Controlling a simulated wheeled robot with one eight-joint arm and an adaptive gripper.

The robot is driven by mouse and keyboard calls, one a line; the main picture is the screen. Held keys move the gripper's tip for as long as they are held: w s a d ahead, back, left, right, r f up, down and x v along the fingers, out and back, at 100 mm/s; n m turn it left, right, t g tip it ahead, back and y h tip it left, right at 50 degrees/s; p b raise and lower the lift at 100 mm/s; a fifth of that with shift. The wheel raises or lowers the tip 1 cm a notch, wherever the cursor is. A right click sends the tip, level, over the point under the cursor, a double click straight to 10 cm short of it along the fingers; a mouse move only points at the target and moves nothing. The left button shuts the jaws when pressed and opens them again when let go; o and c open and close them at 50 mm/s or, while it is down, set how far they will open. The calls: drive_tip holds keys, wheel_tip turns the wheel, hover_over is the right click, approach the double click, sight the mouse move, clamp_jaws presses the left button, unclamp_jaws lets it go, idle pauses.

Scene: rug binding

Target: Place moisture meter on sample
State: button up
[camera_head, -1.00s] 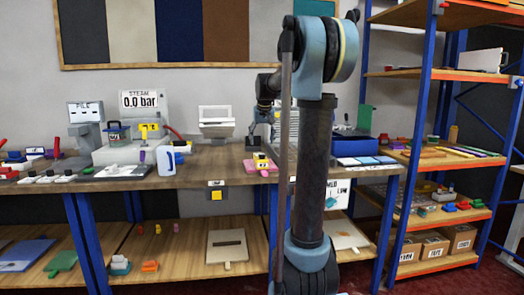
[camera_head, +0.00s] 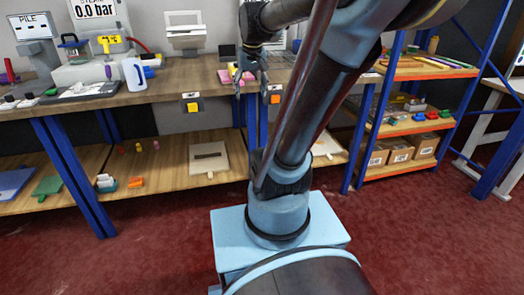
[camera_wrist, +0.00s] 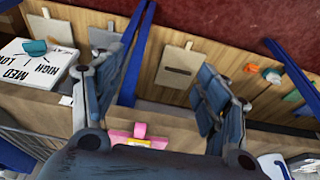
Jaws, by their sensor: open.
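A pink pad (camera_head: 226,77) lies at the front of the workbench top, with a small yellow item (camera_head: 247,76) on it, partly behind my gripper. The yellow item may be the moisture meter and the pad the sample, but I cannot tell for certain. My gripper (camera_head: 253,78) is above the bench's front edge, by the pad, pointing down. In the wrist view, my gripper (camera_wrist: 150,88) is open with its fingers wide apart and nothing between the tips. The pink pad (camera_wrist: 140,131) shows beyond the palm, its yellow item mostly hidden by the palm.
The workbench (camera_head: 175,78) holds a white-and-blue jug (camera_head: 135,74) and a steam station at left. Below is a wooden shelf with a light board (camera_head: 209,157). A white board with HIGH, MED and LOW (camera_wrist: 35,62) shows in the wrist view. An orange-edged rack (camera_head: 405,128) stands at right.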

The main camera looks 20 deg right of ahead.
drive_tip(key=s+f+g, duration=0.1)
drive_tip(key=s+f, duration=1.4)
drive_tip(key=s, duration=0.2)
drive_tip(key=shift+f, duration=0.2)
drive_tip(key=shift+d, duration=0.1)
drive_tip(key=shift+w+f, duration=0.2)
drive_tip(key=shift+w, duration=0.2)
drive_tip(key=shift+c, duration=0.3)
